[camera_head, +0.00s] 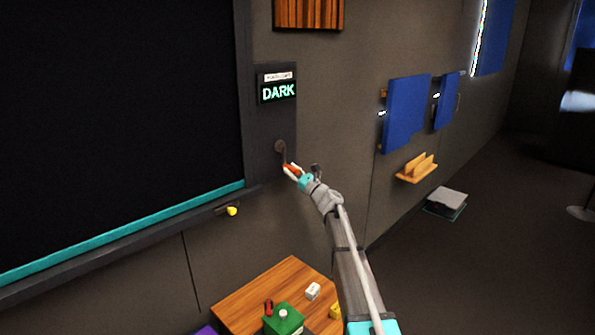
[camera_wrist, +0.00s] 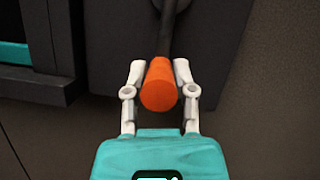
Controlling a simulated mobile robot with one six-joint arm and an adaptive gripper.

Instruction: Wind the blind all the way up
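The blind (camera_head: 115,100) is a large black sheet at the left of the head view. It hangs down to a teal bottom bar (camera_head: 125,232) just above a dark ledge. The crank hub (camera_head: 280,146) is on the dark frame strip right of the blind. Its dark arm hangs downward, ending in an orange handle (camera_head: 291,169), which also shows in the wrist view (camera_wrist: 160,85). My gripper (camera_head: 293,171) is at the handle. In the wrist view its white fingers (camera_wrist: 160,72) lie against both sides of the handle, shut on it.
A display (camera_head: 278,92) above the crank reads DARK. A yellow-tipped peg (camera_head: 232,211) sticks out below the ledge. A wooden table (camera_head: 245,297) with a green box (camera_head: 284,319) stands below. Blue panels (camera_head: 407,113) and a wooden rack (camera_head: 417,169) are on the wall at right.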

